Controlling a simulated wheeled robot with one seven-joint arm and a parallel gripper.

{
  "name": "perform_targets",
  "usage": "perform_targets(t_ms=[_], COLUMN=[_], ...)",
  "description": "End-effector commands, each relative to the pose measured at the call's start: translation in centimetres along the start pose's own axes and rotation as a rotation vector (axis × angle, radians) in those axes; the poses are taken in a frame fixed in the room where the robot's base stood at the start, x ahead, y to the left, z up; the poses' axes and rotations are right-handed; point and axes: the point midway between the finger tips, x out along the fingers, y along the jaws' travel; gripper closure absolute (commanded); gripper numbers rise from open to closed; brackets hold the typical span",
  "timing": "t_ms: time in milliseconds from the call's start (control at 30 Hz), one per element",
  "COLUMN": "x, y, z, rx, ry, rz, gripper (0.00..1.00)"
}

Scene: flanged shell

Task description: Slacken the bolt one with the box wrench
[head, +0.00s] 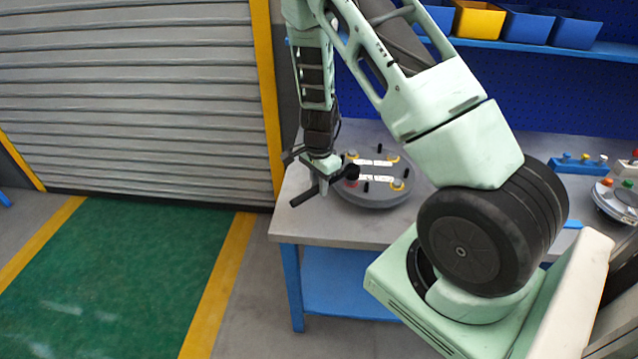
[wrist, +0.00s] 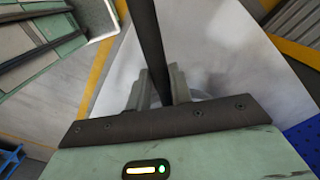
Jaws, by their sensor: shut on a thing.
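My gripper (head: 322,183) is shut on a dark bar-shaped tool, the box wrench (head: 304,196), at the left side of the flanged shell (head: 372,198). In the wrist view the wrench (wrist: 150,40) runs up from between the fingers of my gripper (wrist: 162,88). In the head view its thick black end is over the shell's left rim, close to a red-marked spot (head: 351,183). The round grey shell lies on the bench, with yellow-marked bolts, black pegs and white strips on top. I cannot tell which bolt is bolt one, or whether the wrench is seated on one.
The grey bench (head: 310,228) has bare room left of and in front of the shell. A blue block with coloured knobs (head: 578,164) and a round device (head: 615,203) stand at the right. Blue and yellow bins (head: 478,20) line the shelf behind.

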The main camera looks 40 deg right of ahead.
Motion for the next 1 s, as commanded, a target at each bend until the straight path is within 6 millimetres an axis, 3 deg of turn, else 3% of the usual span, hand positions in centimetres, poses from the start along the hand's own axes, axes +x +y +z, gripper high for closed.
perform_targets(t_ms=[1000], x=[2.3], y=[0.0], z=[-0.1], rx=[0.0], ry=[0.001], rz=[-0.001], gripper=[1.0])
